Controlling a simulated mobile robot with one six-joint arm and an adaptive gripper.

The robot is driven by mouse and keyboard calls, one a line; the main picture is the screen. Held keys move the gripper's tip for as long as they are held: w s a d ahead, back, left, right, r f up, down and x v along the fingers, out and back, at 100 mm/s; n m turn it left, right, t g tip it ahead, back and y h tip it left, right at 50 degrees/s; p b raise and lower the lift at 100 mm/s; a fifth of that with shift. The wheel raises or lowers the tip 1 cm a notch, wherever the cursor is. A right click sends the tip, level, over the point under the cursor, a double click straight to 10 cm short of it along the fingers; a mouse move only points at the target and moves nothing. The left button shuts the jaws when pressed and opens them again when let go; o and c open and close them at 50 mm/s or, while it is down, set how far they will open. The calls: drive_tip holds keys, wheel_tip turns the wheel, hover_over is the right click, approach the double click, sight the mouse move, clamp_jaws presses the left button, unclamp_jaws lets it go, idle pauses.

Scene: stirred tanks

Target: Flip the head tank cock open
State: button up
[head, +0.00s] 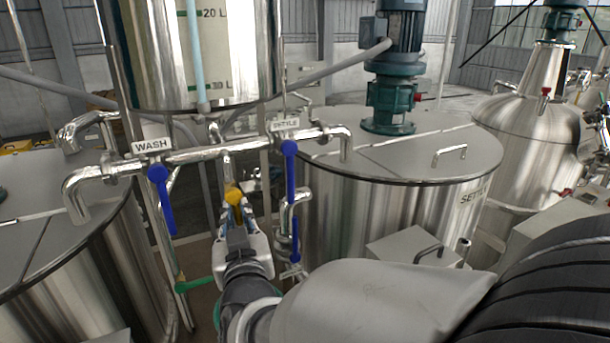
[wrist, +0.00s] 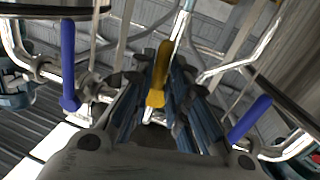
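The head tank (head: 230,55) is the shiny vessel with a litre scale at the top of the head view. Under it, a short yellow cock handle (head: 236,197) sits on the pipe below the cross pipe. In the wrist view the yellow handle (wrist: 160,75) lies lengthwise between my fingers. My gripper (head: 238,235) is just below and in front of it. In the wrist view my gripper (wrist: 158,90) has its two dark blue fingers apart, one on each side of the handle. I cannot tell whether either finger touches it.
A blue handle (head: 160,195) hangs under the WASH label, left of my gripper. Another blue handle (head: 290,170) hangs under the second label at right. A green handle (head: 195,284) is lower left. Large steel tanks stand on both sides, the right one (head: 345,220) close to my arm.

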clamp_jaws()
drive_tip(key=shift+a+m+b, duration=0.1)
drive_tip(key=shift+m+b, duration=0.5)
drive_tip(key=shift+b, duration=0.05)
drive_tip(key=o, duration=0.5)
unclamp_jaws()
drive_tip(key=shift+s, duration=0.15)
